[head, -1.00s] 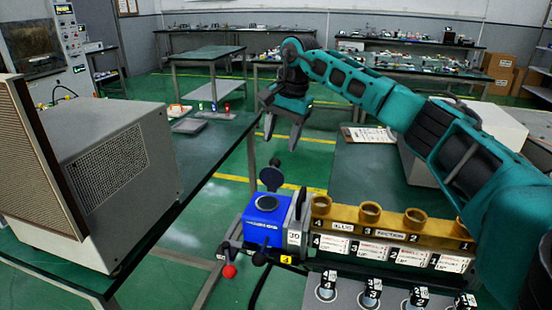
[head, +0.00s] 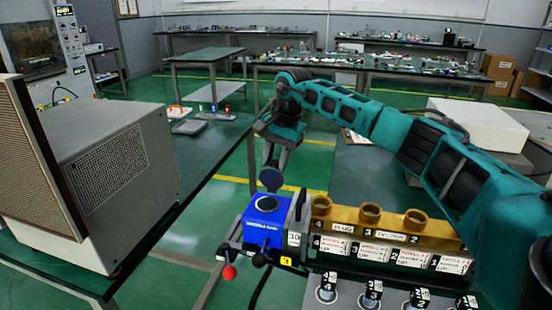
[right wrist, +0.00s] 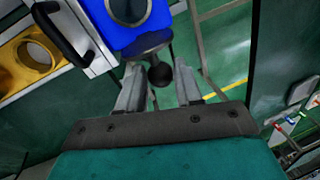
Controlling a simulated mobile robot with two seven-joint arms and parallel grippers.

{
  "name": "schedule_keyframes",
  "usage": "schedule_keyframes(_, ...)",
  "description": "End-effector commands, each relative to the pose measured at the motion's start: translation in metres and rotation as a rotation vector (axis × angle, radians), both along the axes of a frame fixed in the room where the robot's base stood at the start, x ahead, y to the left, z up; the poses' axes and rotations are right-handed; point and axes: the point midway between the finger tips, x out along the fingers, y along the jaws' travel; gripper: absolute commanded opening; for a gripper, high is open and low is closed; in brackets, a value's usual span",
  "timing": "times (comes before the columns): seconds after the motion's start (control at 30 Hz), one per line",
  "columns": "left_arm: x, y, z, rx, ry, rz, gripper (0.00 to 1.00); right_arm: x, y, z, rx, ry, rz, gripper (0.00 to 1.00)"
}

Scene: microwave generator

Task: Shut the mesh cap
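The mesh cap (head: 271,179) is a round dark disc standing up, open, at the back edge of a blue box (head: 264,218). The round opening (head: 266,204) in the box top is uncovered. In the right wrist view the cap (right wrist: 148,41) shows nearly edge-on beside the blue box (right wrist: 126,35), with a black ball knob (right wrist: 160,74) behind it. My right gripper (head: 274,156) points down just behind the cap. In the right wrist view its two fingers (right wrist: 160,88) are apart, with the knob showing between them. I cannot tell whether they touch it. My left gripper is not in view.
A brass row of round sockets (head: 369,212) stands right of the blue box, with a dark handle (head: 299,208) between. Red-tipped (head: 229,272) and black-tipped levers stick out in front. A large grey cabinet (head: 110,170) fills the left. Open floor lies behind the box.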

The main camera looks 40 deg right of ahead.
Motion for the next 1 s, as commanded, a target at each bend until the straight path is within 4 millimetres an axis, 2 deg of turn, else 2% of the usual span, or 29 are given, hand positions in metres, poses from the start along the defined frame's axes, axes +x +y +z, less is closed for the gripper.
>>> schedule_keyframes(0.07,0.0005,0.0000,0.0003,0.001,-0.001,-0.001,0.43,0.0000,-0.0001,0.0003,0.000,0.000,0.000,0.27)
schedule_keyframes(0.33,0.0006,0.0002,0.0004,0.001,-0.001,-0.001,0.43,-0.0001,-0.0003,0.0004,0.000,0.000,0.000,0.01)
schedule_keyframes(0.77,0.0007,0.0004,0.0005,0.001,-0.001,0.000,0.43,-0.0007,0.0000,0.0007,-0.006,-0.006,-0.001,0.00)
schedule_keyframes(1.0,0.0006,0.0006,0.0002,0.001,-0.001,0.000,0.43,-0.0052,0.0050,0.0020,-0.066,-0.051,0.003,0.00)
